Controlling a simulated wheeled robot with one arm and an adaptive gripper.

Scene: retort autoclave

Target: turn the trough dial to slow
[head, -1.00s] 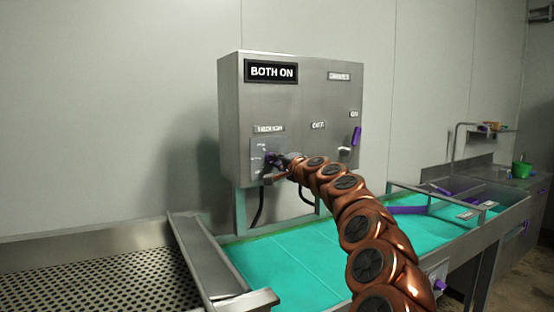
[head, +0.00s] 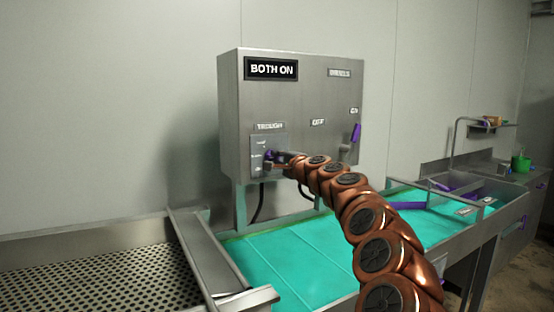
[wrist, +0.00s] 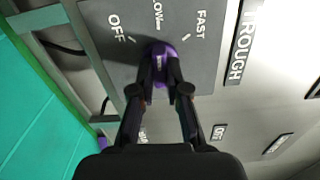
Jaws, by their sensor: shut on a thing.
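The trough dial is a purple knob (wrist: 160,47) on a grey plate marked OFF, SLOW and FAST. In the wrist view, OFF is to its left, SLOW just above it and FAST to its right; the first letter of SLOW is partly cut off. My gripper (wrist: 159,68) has its two black fingers closed on the knob, one on each side. In the head view the dial (head: 268,154) is small and partly hidden by my gripper (head: 276,161). Which mark the dial points to is unclear.
The steel control box (head: 300,100) has a BOTH ON display (head: 271,69) and a purple lever (head: 356,133) at its right. Below lies the teal-floored trough (head: 285,255). A perforated metal table (head: 90,285) stands left. A sink with a green cup (head: 521,163) is at the right.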

